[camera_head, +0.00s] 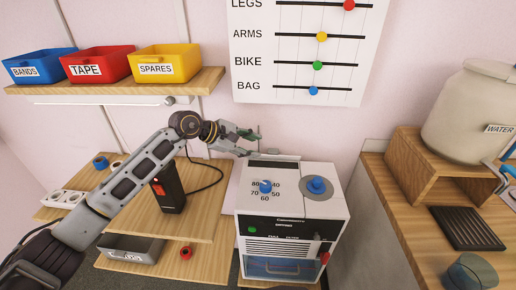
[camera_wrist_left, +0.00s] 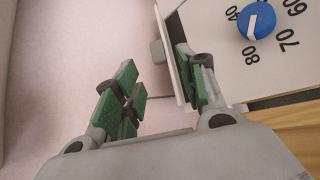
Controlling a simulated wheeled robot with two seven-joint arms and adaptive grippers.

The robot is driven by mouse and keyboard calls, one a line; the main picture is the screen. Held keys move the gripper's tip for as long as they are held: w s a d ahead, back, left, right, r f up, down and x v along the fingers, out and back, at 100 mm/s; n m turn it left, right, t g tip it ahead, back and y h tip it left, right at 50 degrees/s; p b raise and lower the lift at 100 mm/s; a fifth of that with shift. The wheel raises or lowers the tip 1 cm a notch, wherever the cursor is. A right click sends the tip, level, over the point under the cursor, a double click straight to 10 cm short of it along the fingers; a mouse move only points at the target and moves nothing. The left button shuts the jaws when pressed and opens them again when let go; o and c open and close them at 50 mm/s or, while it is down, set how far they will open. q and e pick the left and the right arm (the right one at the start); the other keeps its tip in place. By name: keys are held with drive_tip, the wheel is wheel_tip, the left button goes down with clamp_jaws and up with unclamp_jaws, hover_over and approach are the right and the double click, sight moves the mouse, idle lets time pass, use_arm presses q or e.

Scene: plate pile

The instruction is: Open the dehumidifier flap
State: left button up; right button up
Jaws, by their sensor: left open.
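The white dehumidifier (camera_head: 292,228) stands right of centre in the head view, with two blue knobs on top. Its light flap (camera_head: 287,157) appears raised at the back edge of the top, behind a dark slot (camera_head: 272,164). In the left wrist view the flap (camera_wrist_left: 172,65) shows nearly edge-on as a thin pale strip with a small tab. My left gripper (camera_head: 253,141) is open at the top's back left corner. In the wrist view (camera_wrist_left: 158,90) its right finger is on the knob side of the flap, overlapping it. The left finger is apart from it. I cannot tell whether they touch.
A black box with a red switch (camera_head: 168,192) stands left of the dehumidifier, below my left arm. A shelf (camera_head: 120,92) with blue, red and yellow bins is above. A wooden counter (camera_head: 400,215) with a water jar (camera_head: 470,110) is at right.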

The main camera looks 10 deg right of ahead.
use_arm(q)
drive_tip(key=shift+v, duration=2.1)
